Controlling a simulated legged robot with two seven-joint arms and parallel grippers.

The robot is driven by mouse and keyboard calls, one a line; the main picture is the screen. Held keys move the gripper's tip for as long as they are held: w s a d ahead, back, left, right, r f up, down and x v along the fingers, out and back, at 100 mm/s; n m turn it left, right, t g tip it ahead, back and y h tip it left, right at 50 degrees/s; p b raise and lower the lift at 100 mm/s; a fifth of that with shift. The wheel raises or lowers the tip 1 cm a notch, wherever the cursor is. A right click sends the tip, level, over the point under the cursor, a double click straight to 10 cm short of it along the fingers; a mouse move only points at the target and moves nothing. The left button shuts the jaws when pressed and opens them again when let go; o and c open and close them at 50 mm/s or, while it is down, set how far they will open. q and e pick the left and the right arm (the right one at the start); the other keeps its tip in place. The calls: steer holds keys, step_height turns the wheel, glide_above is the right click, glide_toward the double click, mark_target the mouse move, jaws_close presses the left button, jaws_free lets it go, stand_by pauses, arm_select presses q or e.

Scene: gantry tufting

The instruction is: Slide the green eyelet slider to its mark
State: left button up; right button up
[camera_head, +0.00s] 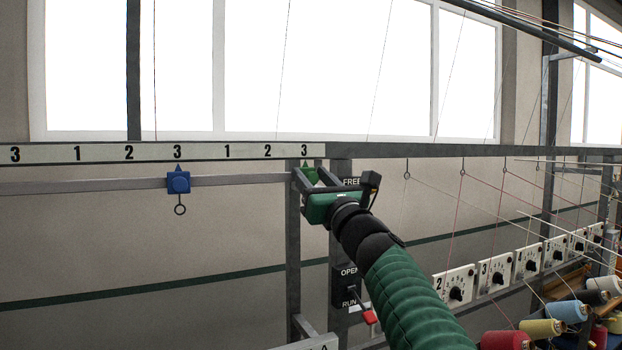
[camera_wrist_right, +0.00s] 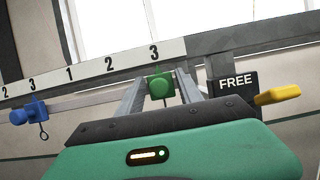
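The green eyelet slider (camera_head: 308,174) sits on the grey rail under the rightmost "3" of the white number strip (camera_head: 228,152). It also shows in the right wrist view (camera_wrist_right: 160,87), its top lined up with that "3". My right gripper (camera_head: 312,178) reaches up to the rail with one finger on each side of the slider. In the wrist view the fingers (camera_wrist_right: 160,90) lie close against its sides, with no clear gap. Its lower part and eyelet are hidden behind my gripper. My left gripper is not in view.
A blue slider (camera_head: 178,182) with a hanging eyelet is on the rail to the left, under another "3". A "FREE" plate (camera_wrist_right: 237,83) with a yellow lever (camera_wrist_right: 278,95) is right of my gripper. An "OPEN/RUN" switch (camera_head: 348,287), dials and thread spools (camera_head: 568,311) are lower right.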

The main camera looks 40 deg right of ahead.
steer(key=shift+a, duration=0.2)
steer(key=shift+s+d+f+b, duration=0.1)
steer(key=shift+s+f+b, duration=0.1)
steer(key=shift+f+b, duration=0.1)
steer(key=b+v, duration=1.2)
steer(key=v, duration=0.4)
steer(key=shift+s, duration=0.2)
